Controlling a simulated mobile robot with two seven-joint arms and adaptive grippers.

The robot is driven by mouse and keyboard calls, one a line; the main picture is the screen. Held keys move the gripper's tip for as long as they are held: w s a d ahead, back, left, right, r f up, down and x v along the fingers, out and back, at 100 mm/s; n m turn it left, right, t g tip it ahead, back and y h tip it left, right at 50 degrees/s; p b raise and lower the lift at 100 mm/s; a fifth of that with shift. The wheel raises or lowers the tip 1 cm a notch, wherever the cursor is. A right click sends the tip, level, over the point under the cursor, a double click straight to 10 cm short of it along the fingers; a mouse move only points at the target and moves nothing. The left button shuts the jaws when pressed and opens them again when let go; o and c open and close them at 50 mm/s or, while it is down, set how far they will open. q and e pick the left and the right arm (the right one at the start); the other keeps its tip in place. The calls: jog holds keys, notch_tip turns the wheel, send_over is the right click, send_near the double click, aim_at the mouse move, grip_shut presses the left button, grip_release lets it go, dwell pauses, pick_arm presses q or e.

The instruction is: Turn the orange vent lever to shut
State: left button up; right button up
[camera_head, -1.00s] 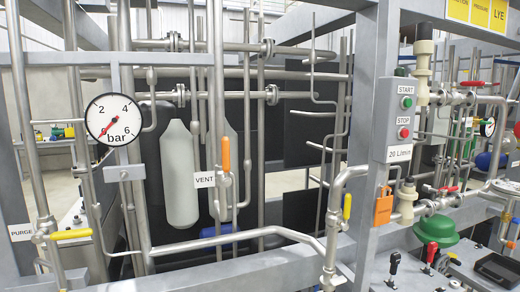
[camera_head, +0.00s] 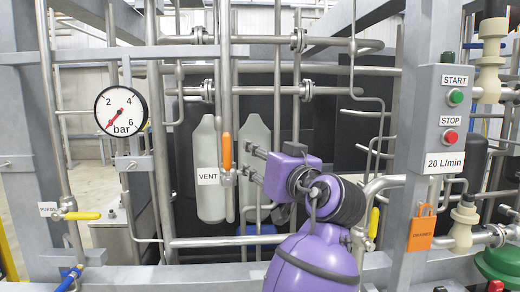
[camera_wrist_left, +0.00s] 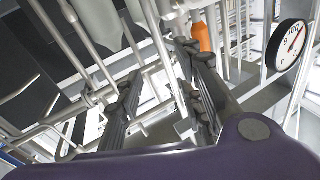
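The orange vent lever (camera_head: 227,151) stands upright along a vertical grey pipe, just above and right of the white VENT label (camera_head: 207,176). My left gripper (camera_head: 247,163) is right of the lever at about the height of its lower half, with its fingers pointing left towards the pipe. Its fingers are apart, with nothing seen between them. The wrist view shows the two dark fingers (camera_wrist_left: 160,75) spread, and the orange lever (camera_wrist_left: 202,37) beyond the tip of the right-hand finger. Whether a finger touches the lever cannot be told. My right gripper is not in view.
A round bar gauge (camera_head: 121,110) hangs at the left. A yellow lever (camera_head: 83,216) is by the PURGE label. Another yellow lever (camera_head: 374,222), close to my arm, and an orange padlock (camera_head: 422,229) are at the right. Several pipes surround my gripper.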

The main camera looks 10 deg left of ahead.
aim_at(229, 145)
pick_arm(q)
jog(key=s+a+r+n+g+y, duration=0.2)
jog(key=s+a+r+n+g, duration=0.1)
jog(key=s+n, duration=0.1)
jog(key=x, duration=0.3)
jog(key=p+x, duration=0.1)
jog(key=x, duration=0.2)
jog(key=shift+w+a+r, duration=0.2)
jog(key=shift+w+a+f, duration=0.1)
jog(key=shift+w+a, duration=0.05)
jog(key=shift+w, duration=0.1)
grip_shut()
